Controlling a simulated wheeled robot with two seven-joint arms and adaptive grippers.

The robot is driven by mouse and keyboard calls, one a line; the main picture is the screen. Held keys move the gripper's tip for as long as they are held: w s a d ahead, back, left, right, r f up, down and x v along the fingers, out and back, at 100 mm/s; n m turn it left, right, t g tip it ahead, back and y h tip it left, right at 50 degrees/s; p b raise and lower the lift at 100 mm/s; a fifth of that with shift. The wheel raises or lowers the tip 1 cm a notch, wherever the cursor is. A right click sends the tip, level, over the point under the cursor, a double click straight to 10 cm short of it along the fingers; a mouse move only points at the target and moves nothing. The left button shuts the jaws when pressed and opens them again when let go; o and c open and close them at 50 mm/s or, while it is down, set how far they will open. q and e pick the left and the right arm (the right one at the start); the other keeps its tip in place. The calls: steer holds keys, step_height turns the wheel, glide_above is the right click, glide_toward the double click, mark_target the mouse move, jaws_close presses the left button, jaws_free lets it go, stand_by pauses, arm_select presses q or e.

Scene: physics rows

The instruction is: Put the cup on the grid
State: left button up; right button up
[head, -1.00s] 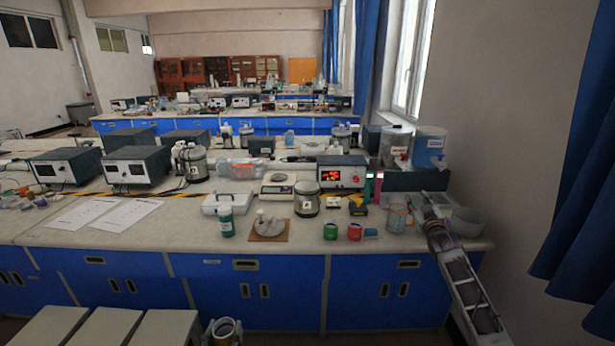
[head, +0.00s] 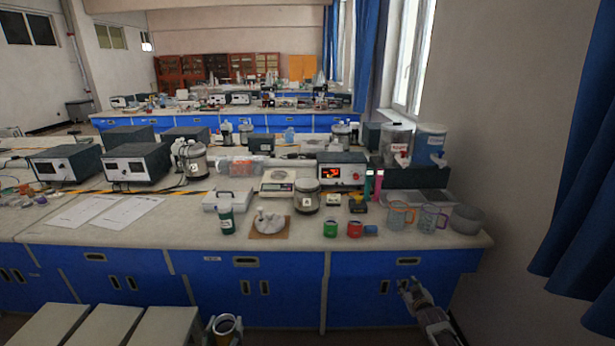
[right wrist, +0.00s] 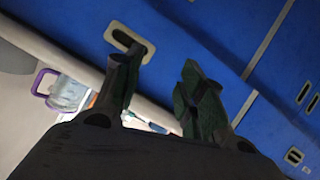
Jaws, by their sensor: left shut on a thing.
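A round, yellow-rimmed cup-like thing (head: 229,328) is low in the head view, in front of the bench. My left gripper (head: 212,325) is shut on it; the fingers are small and partly hidden. My right gripper (head: 404,286) is below the bench's front edge, apart from everything. In the right wrist view its fingers (right wrist: 158,92) are spread and empty. A clear cup with an orange handle (head: 398,215) and one with a purple handle (head: 431,218) stand at the bench's right; the purple handle also shows in the right wrist view (right wrist: 42,82). I cannot make out the grid.
A green mug (head: 330,229) and a red mug (head: 355,229) stand near the front edge. A mortar on a brown board (head: 282,234) and a green bottle (head: 226,216) are left of them. A grey bowl (head: 467,219) is at the far right. Stools (head: 95,328) stand at lower left.

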steer(key=s+a+f+g, duration=0.2)
steer(key=s+f+g, duration=0.4)
steer(key=s+f, duration=2.2)
steer(key=s+a+f+g, duration=0.1)
steer(key=s+f, duration=0.4)
steer(key=s, duration=0.7)
steer(key=s+a+f+g, duration=0.1)
steer(key=s+f+g, duration=0.2)
steer(key=s, duration=0.9)
steer(key=s+a+f+g, duration=0.1)
steer(key=s+f, duration=0.6)
steer(key=s, duration=0.5)
steer(key=shift+s+a+g, duration=0.25)
steer(key=shift+a+g, duration=0.15)
steer(key=shift+d, duration=0.1)
